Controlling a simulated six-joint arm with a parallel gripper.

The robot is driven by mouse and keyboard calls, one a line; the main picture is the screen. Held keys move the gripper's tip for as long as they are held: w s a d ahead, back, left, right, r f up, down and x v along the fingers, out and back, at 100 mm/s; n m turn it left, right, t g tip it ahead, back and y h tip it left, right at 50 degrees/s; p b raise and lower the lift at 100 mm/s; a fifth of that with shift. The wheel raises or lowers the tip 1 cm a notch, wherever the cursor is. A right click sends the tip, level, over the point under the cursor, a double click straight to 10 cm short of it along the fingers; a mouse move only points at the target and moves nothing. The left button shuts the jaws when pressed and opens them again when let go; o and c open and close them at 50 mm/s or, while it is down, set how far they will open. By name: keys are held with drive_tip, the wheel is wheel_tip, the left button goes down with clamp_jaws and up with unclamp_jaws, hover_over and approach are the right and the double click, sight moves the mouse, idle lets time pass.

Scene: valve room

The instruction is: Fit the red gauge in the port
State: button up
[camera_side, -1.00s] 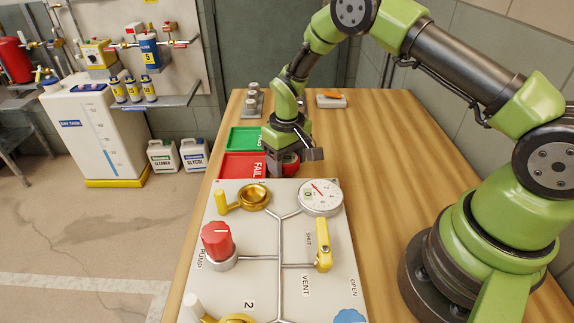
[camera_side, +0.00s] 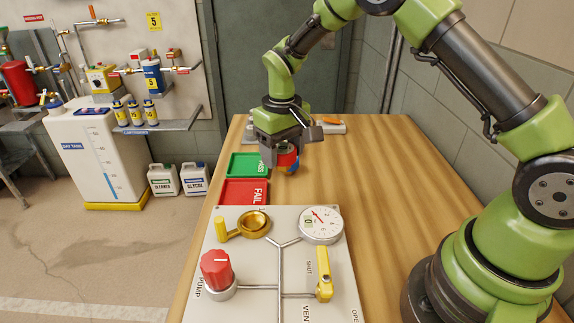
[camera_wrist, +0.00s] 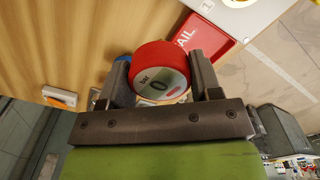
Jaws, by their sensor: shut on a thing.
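My gripper (camera_side: 286,150) is shut on the red gauge (camera_side: 284,159), held above the table beyond the valve panel (camera_side: 265,262). In the wrist view the red gauge (camera_wrist: 158,70) sits between the two fingers; its pale face reads "bar" and 0. A brass cup-like fitting (camera_side: 253,222), possibly the port, is at the panel's far left, with a yellow handle beside it. It looks empty. The gauge's underside is hidden in the wrist view.
A blue thing (camera_wrist: 122,60) shows past one finger, partly hidden. The red FAIL tray (camera_side: 232,191) and green PASS tray (camera_side: 236,165) lie beyond the panel. A white-faced gauge (camera_side: 320,222), red knob (camera_side: 216,267) and yellow lever (camera_side: 323,275) stand on the panel. Table right is clear.

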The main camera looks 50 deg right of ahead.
drive_tip(key=s+a+r, duration=0.2)
drive_tip(key=s+a, duration=0.1)
drive_tip(key=a, duration=0.8)
drive_tip(key=shift+d+f, duration=0.15)
drive_tip(key=shift+f, duration=2.9)
drive_tip(key=shift+f, duration=1.05)
drive_tip(key=o, duration=1.1)
drive_tip(key=shift+o, duration=0.2)
drive_tip(key=shift+r, duration=0.1)
wheel_tip(320, 180, up, 8)
